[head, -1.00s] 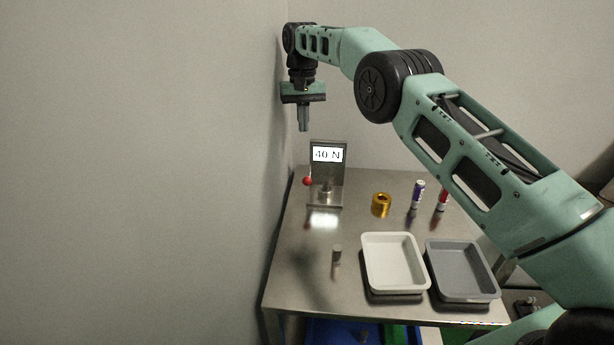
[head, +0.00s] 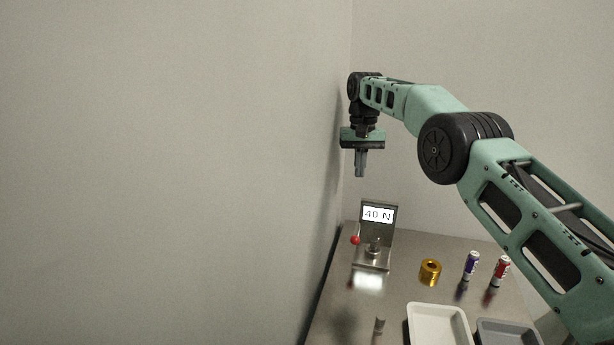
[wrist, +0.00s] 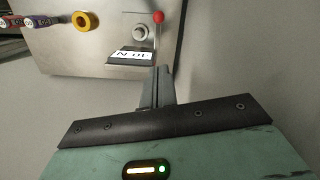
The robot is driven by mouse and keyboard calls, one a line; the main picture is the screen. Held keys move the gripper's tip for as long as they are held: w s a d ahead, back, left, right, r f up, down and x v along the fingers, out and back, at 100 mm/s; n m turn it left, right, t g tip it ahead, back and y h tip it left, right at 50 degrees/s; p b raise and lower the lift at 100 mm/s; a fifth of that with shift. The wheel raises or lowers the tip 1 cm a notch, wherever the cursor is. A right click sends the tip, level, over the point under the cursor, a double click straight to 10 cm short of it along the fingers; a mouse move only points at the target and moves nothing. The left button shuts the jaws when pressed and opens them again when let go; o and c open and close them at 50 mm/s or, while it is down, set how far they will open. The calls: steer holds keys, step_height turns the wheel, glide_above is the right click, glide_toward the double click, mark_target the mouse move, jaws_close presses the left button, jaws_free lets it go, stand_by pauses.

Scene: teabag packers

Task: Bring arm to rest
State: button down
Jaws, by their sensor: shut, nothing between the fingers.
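My gripper (head: 361,174) hangs pointing down at the end of my raised green arm, above the back left of the metal table. Its fingers are together with nothing between them. In the wrist view the shut fingers (wrist: 157,88) show in front of the table. Below my gripper, and apart from it, stands a metal press-like device (head: 377,245) with a display reading 40 N and a red ball-ended lever (head: 355,240).
A white tray (head: 411,328) and a grey tray (head: 483,325) are at the front. A wall (head: 170,170) rises close on the left.

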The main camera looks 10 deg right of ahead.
steer(key=s+d+r+t, duration=0.2)
steer(key=s+d, duration=0.5)
steer(key=s, duration=0.5)
steer(key=s+d+f+n+t, duration=0.1)
steer(key=s+d+f, duration=0.1)
steer(key=s, duration=1)
steer(key=s+d+f+t, duration=0.1)
steer(key=s+d+f, duration=0.1)
steer(key=s, duration=1.1)
steer(key=s+a+n+g, duration=0.1)
steer(key=s+a+n, duration=0.3)
steer(key=s+a, duration=0.3)
steer(key=s+a+r+n+g, duration=0.1)
steer(key=s+a+n+g, duration=0.1)
steer(key=s+a, duration=0.5)
steer(key=a+n, duration=0.1)
steer(key=a, duration=0.3)
steer(key=shift+a+r+n, duration=0.15)
steer(key=shift+r+n, duration=0.1)
steer(key=shift+n, duration=0.15)
